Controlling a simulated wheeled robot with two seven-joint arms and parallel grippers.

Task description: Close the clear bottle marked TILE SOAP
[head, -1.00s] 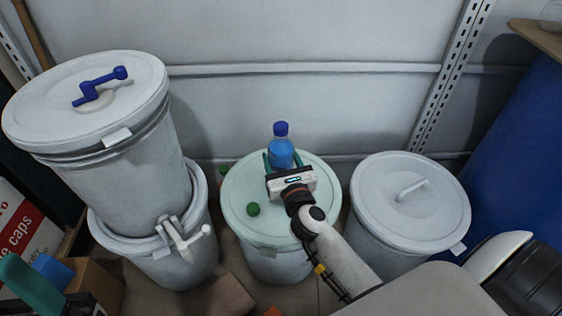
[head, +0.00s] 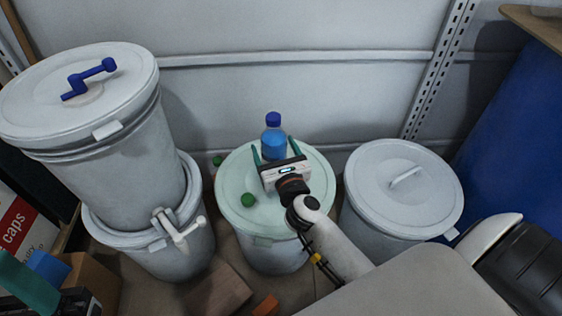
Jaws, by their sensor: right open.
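A clear bottle (head: 273,146) with blue liquid and a blue cap (head: 273,119) stands upright on the pale green lid of the middle drum (head: 232,209). I can read no label on it. My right gripper (head: 276,151) is open, with its teal fingers apart on either side of the bottle's lower part. Its white body hides the bottle's base. A small green cap (head: 248,200) lies on the same lid, left of the gripper. My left gripper (head: 28,288) shows only partly at the bottom left, and its opening is not clear.
Stacked white drums with a blue crank (head: 90,78) and a white tap (head: 180,234) stand left. A grey lidded drum (head: 400,190) stands right, near a blue barrel (head: 520,130). Another green item (head: 217,161) shows behind the middle drum. A wall is close behind.

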